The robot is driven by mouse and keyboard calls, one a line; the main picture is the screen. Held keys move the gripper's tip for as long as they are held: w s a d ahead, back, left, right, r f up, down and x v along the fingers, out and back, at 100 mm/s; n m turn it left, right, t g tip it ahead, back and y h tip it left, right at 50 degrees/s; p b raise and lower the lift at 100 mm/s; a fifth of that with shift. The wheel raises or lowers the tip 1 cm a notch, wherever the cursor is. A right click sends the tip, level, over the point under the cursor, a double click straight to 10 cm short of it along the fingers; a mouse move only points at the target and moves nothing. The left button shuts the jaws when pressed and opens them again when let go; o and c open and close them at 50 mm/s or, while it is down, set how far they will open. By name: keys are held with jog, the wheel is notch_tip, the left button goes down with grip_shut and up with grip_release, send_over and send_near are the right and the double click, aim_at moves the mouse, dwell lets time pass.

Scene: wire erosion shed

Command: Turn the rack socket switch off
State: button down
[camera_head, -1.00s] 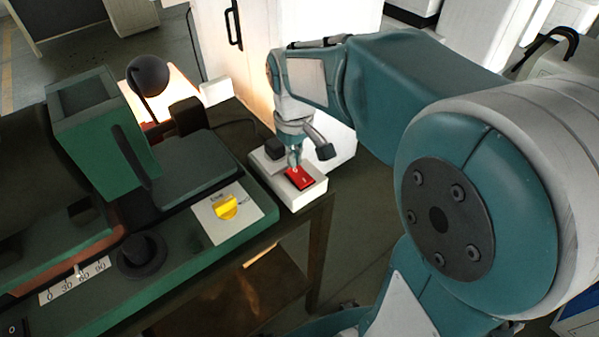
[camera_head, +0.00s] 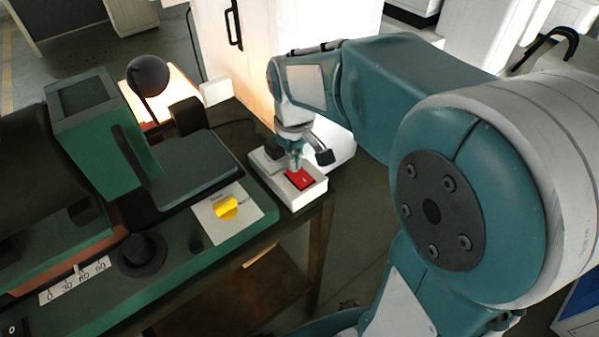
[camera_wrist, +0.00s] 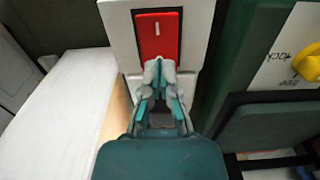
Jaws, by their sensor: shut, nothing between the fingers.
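The rack socket switch is a red rocker (camera_head: 301,180) set in a white socket block (camera_head: 314,193) on the corner of the dark bench. In the wrist view the red rocker (camera_wrist: 158,36) shows a white line mark near its far end. My gripper (camera_wrist: 160,68) is shut and empty. Its fingertips are over the near end of the rocker and hide that end. They look touching or very close; I cannot tell which. In the head view my gripper (camera_head: 296,166) points down at the rocker's far part. Which way the rocker is tipped is not clear.
A dark plug (camera_head: 274,148) sits in the block beside my gripper. To the left stands a green machine with a yellow knob (camera_head: 226,207) and a black knob (camera_head: 142,252). A pale cabinet (camera_head: 240,60) stands behind the bench.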

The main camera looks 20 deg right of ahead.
jog(key=shift+f, duration=0.25)
jog(key=shift+r, duration=3.5)
